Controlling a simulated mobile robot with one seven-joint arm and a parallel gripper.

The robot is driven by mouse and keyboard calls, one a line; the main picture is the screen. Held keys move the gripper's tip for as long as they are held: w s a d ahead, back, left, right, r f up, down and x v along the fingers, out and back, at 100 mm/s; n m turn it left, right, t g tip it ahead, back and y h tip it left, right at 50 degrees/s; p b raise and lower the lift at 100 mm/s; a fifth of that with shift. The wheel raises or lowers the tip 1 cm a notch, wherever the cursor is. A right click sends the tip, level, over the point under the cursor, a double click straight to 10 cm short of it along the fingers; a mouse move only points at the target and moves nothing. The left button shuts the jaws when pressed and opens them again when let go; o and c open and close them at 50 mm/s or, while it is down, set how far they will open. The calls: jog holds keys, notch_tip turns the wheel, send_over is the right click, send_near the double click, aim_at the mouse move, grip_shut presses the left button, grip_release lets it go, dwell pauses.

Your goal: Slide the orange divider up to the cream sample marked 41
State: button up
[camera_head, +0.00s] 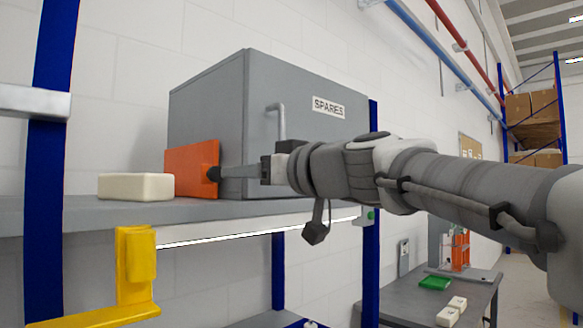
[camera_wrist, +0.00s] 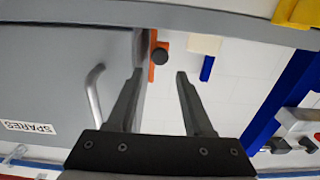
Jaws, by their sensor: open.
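The orange divider (camera_head: 185,166) stands upright on the grey shelf in the head view, with a dark round knob (camera_head: 211,173) on its near face. The wrist view also shows the divider (camera_wrist: 152,72) edge-on with its knob (camera_wrist: 160,55). A cream block (camera_head: 135,187) lies on the shelf left of the divider; no number is readable on it. The cream block (camera_wrist: 203,44) appears apart from the divider in the wrist view. My gripper (camera_head: 223,180) is open, its fingertips (camera_wrist: 158,73) at either side of the knob; contact cannot be told.
A grey SPARES cabinet (camera_head: 275,120) stands right behind the divider, beside my gripper. The shelf (camera_head: 75,216) has a yellow bracket (camera_head: 136,265) at its front edge and blue uprights (camera_head: 50,120). Other cream blocks (camera_head: 448,316) lie on a lower bench (camera_head: 400,303) at right.

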aim_at(218, 174)
jog(key=p+x, duration=0.2)
jog(key=x, duration=0.6)
jog(key=shift+w+a, duration=0.15)
grip_shut()
dwell(1.1)
